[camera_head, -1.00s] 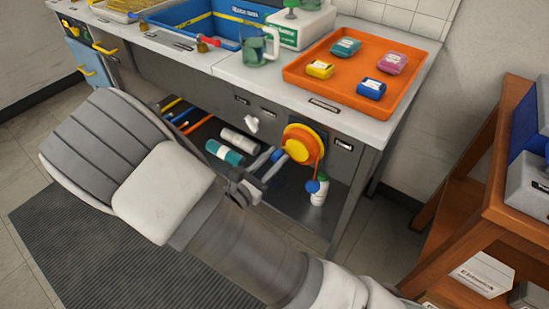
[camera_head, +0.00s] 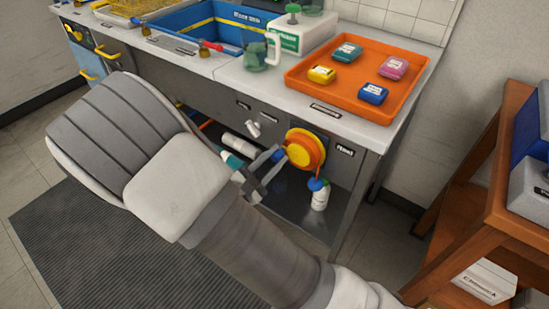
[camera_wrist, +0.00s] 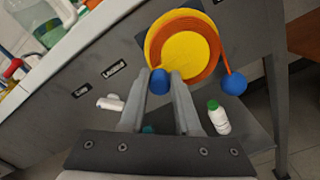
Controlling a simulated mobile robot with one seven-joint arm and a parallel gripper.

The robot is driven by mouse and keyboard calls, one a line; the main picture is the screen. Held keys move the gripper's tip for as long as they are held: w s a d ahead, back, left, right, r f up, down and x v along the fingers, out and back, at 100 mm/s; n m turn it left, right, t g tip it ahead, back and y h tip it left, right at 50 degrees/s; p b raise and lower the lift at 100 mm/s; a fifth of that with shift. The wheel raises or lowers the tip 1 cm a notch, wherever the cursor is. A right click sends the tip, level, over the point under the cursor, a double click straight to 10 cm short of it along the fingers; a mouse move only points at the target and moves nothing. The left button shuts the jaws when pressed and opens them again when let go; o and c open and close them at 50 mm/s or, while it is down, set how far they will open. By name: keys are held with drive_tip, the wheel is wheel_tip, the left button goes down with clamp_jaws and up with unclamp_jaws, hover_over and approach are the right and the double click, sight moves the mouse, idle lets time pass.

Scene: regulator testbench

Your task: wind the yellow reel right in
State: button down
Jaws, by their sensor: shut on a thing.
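The yellow reel (camera_head: 297,155) is a round disc on the grey bench front, with an orange cord around it. In the wrist view the reel face (camera_wrist: 186,54) is straight ahead. My gripper (camera_wrist: 160,84) is shut on the reel's blue knob (camera_wrist: 158,80), at the lower left of the face. In the head view my gripper (camera_head: 274,160) reaches the reel from the left, and my arm covers the area in front. A blue ball (camera_wrist: 234,84) hangs on the cord's end at the right, close below the reel.
A white bottle (camera_wrist: 218,119) with a green cap stands on the shelf below the reel. A white handle (camera_wrist: 110,103) juts from the panel to its left. An orange tray (camera_head: 300,84) with several small packs lies on the bench. A wooden shelf unit (camera_head: 470,215) stands at right.

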drive_tip(key=c, duration=0.6)
unclamp_jaws()
drive_tip(key=p+v, duration=0.3)
drive_tip(key=v, duration=1.4)
drive_tip(key=shift+s+a+p, duration=0.2)
drive_tip(key=shift+p, duration=0.15)
drive_tip(key=s+d+r+m+g+y, duration=0.1)
drive_tip(key=d+r+m+g+y, duration=0.1)
drive_tip(key=d+r+m+g, duration=0.6)
drive_tip(key=s+d+r+m+g+y, duration=0.1)
drive_tip(key=d+r+m+g+y, duration=0.15)
drive_tip(key=d+m+g, duration=0.6)
drive_tip(key=s+d+r+m+t+y+p, duration=0.1)
drive_tip(key=d+r+t+y+p, duration=0.1)
drive_tip(key=r+p, duration=0.5)
drive_tip(key=s+d+r+m+t+y+p, duration=0.1)
drive_tip(key=r+p, duration=0.6)
drive_tip(key=r, duration=0.7)
drive_tip(key=s+d+r+m+t+y+p, duration=0.1)
drive_tip(key=d+r+m+t+y+p, duration=0.1)
drive_tip(key=r+p, duration=0.5)
drive_tip(key=shift+d+r+m+t+y, duration=0.15)
drive_tip(key=shift+d+r+t+y, duration=0.3)
drive_tip(key=shift+r+t, duration=0.35)
drive_tip(key=shift+d+r+m+t+y, duration=0.1)
drive_tip(key=shift+d+r+t+y, duration=0.2)
drive_tip(key=shift+d+r+t, duration=0.45)
